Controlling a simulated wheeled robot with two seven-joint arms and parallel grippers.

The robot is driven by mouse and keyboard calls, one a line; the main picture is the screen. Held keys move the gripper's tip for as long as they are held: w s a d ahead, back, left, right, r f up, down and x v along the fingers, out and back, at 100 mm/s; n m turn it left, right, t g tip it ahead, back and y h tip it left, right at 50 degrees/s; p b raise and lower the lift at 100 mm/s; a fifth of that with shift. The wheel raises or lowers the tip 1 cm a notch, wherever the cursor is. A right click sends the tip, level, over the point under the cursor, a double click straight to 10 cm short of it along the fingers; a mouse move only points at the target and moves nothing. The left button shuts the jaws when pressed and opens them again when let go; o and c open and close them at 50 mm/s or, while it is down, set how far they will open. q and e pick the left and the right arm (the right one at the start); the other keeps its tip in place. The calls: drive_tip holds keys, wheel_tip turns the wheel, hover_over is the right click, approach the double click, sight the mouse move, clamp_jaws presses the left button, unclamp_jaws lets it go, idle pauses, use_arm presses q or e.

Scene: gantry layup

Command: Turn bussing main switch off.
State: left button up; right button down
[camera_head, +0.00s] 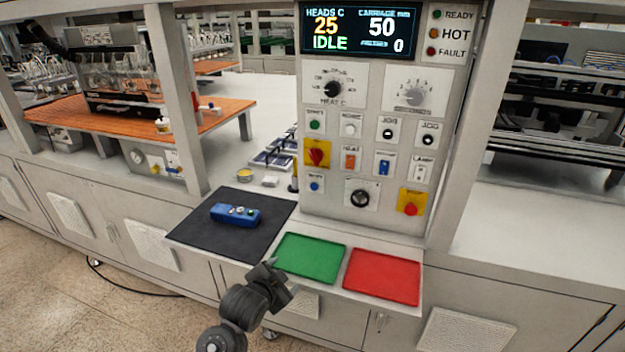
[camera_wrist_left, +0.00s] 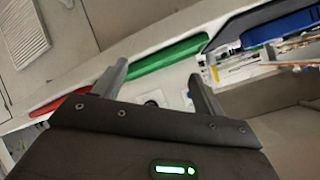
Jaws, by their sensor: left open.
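A red rotary switch on a yellow plate (camera_head: 316,154) sits at the left of the control panel (camera_head: 375,140), and it looks like the main switch. Its label is too small to read. My left gripper (camera_head: 283,277) is low in front of the bench, near the front edge of the green tray, well below and apart from the switch. In the left wrist view its two fingers (camera_wrist_left: 160,78) are spread with nothing between them. The switch cannot be made out there. My right gripper is not in view.
A green tray (camera_head: 310,257) and a red tray (camera_head: 382,277) lie below the panel. A blue handheld device (camera_head: 235,214) lies on a black mat (camera_head: 190,238). A red button on yellow (camera_head: 411,208) is at the lower right. The display (camera_head: 358,30) reads IDLE. Posts flank the panel.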

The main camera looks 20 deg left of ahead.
use_arm(q)
drive_tip(key=w+r+m+t, duration=0.3)
drive_tip(key=w+r+t, duration=0.1)
drive_tip(key=w+r, duration=0.7)
drive_tip(key=m+t, duration=0.2)
approach(313, 158)
drive_tip(key=w+p, duration=0.3)
drive_tip(key=w, duration=0.5)
drive_tip(key=shift+d, duration=0.15)
drive_tip(key=shift+w, duration=0.65)
drive_tip(key=shift+f, duration=0.1)
drive_tip(key=c, duration=1)
